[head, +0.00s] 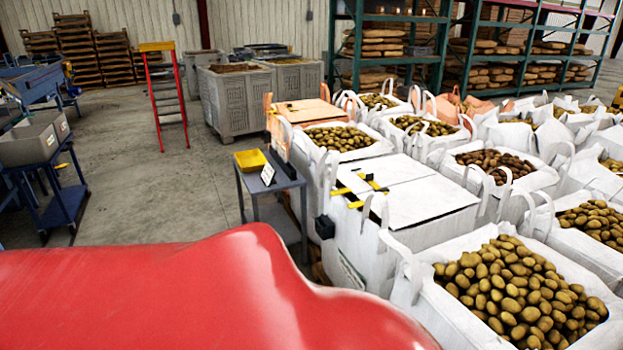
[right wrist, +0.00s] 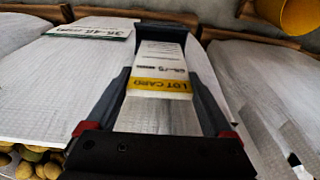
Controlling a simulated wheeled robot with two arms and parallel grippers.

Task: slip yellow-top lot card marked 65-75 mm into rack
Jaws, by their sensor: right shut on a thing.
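In the right wrist view my right gripper (right wrist: 161,70) is shut on the lot card (right wrist: 163,64). The card is white with a yellow band reading LOT CARD. Its size print, partly legible as 65-75, appears upside down. A dark, box-like piece (right wrist: 166,30) sits just beyond the card's far end. It may be the rack, and I cannot tell whether the card touches it or has entered it. Neither gripper shows in the head view, and the left one is in no frame.
A white label reading 35-45 mm (right wrist: 92,30) lies at the upper left. In the head view a small grey table (head: 285,182) holds a yellow tray (head: 250,160) and a white sign (head: 268,174). White sacks of potatoes (head: 407,287) crowd the right. Open floor (head: 150,205) lies left.

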